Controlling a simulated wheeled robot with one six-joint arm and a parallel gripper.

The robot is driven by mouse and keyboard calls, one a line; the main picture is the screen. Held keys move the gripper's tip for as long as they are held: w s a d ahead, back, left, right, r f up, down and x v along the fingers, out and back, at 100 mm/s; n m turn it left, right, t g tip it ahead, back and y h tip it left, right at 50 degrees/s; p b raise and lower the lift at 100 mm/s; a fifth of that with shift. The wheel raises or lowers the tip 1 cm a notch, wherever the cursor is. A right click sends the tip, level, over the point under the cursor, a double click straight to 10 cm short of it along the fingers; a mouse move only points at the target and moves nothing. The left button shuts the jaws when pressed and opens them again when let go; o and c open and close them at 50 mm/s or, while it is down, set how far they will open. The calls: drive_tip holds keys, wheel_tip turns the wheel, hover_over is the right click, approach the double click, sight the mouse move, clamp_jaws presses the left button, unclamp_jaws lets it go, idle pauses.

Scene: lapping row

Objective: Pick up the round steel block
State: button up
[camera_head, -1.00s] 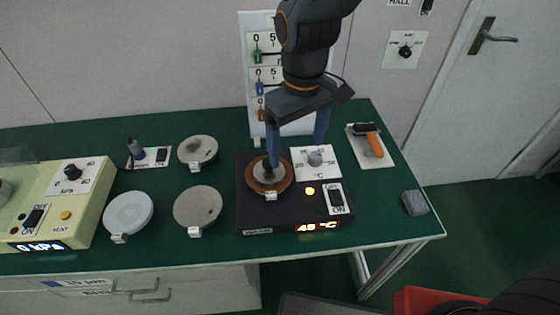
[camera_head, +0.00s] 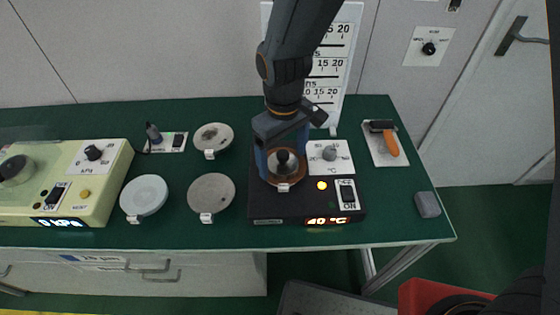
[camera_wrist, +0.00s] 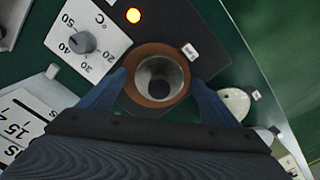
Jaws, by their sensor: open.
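The round steel block (camera_wrist: 160,70) sits on a copper-coloured disc (camera_wrist: 140,97) in the wrist view; its dark centre knob faces the camera. In the head view the block (camera_head: 285,163) and disc (camera_head: 285,180) are on the black hot plate (camera_head: 275,207), partly hidden by my gripper. My gripper (camera_wrist: 158,82) points down over the block with its blue fingers apart, one on each side. I cannot tell whether the fingers touch the block.
Pale round plates (camera_head: 144,195) and (camera_head: 211,193) lie left of the hot plate, with another plate (camera_head: 213,137) behind. A pale green vacuum unit (camera_head: 110,165) stands at left. An orange-handled tool (camera_head: 390,143) and a grey block (camera_head: 427,204) lie at right. A scale board (camera_head: 345,60) stands behind.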

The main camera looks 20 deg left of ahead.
drive_tip(key=shift+f, duration=0.45)
drive_tip(key=shift+r, duration=0.1)
drive_tip(key=c, duration=2.1)
